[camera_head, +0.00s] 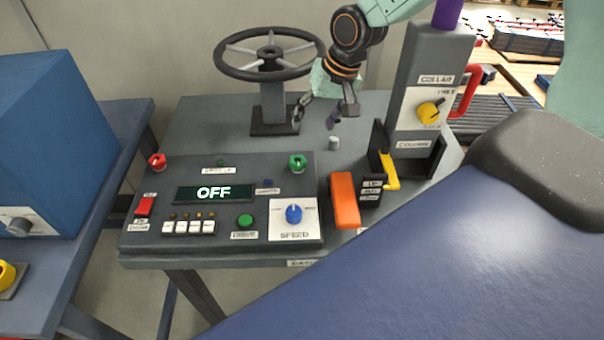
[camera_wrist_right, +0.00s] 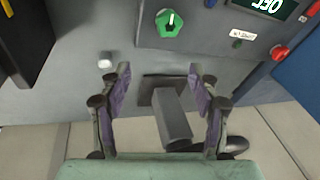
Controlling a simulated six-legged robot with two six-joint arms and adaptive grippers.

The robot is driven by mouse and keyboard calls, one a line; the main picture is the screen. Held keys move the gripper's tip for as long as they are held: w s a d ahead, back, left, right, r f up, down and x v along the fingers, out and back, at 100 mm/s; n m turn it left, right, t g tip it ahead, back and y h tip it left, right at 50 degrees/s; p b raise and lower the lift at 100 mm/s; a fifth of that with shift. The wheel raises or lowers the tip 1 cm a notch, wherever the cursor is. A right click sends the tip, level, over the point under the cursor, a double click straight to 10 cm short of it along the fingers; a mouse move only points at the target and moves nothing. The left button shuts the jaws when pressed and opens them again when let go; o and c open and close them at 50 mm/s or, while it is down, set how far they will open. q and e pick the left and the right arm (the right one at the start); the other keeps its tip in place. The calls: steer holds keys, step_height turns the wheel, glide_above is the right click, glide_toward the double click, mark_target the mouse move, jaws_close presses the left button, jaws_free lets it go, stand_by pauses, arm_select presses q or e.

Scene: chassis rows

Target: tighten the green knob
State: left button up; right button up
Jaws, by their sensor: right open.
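The green knob (camera_head: 297,162) sits at the back right corner of the sloped grey control panel (camera_head: 262,179). In the right wrist view the green knob (camera_wrist_right: 169,23) shows near the top, with a white mark on it. My right gripper (camera_head: 317,114) is open and empty above the bench, behind the knob and apart from it. In the right wrist view its two purple-padded fingers (camera_wrist_right: 160,82) are spread, with the grey handwheel post (camera_wrist_right: 172,112) seen between and beyond them. My left gripper is in neither view.
The black handwheel (camera_head: 268,54) stands close left of my right gripper. A grey column (camera_head: 430,70) with a yellow knob and red handle stands to the right. A small light peg (camera_head: 333,143) and an orange lever (camera_head: 344,200) are near the green knob. The display reads OFF.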

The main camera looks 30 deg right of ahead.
mark_target(300, 161)
steer(key=a+f+n+b, duration=0.1)
steer(key=f+n, duration=0.1)
steer(key=n, duration=0.1)
steer(key=a+f+n+b, duration=0.1)
steer(key=f+n, duration=0.2)
steer(key=a+f+n+b, duration=0.1)
steer(key=f+n, duration=0.2)
steer(key=n, duration=0.1)
steer(key=shift+s+f+t+y, duration=0.15)
steer(key=shift+s+t+y, duration=0.15)
steer(key=shift+s, duration=0.1)
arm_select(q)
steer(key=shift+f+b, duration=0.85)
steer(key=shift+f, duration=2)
arm_select(e)
steer(key=shift+x, duration=0.9)
steer(key=shift+w+a, duration=0.1)
steer(key=shift+a, duration=0.05)
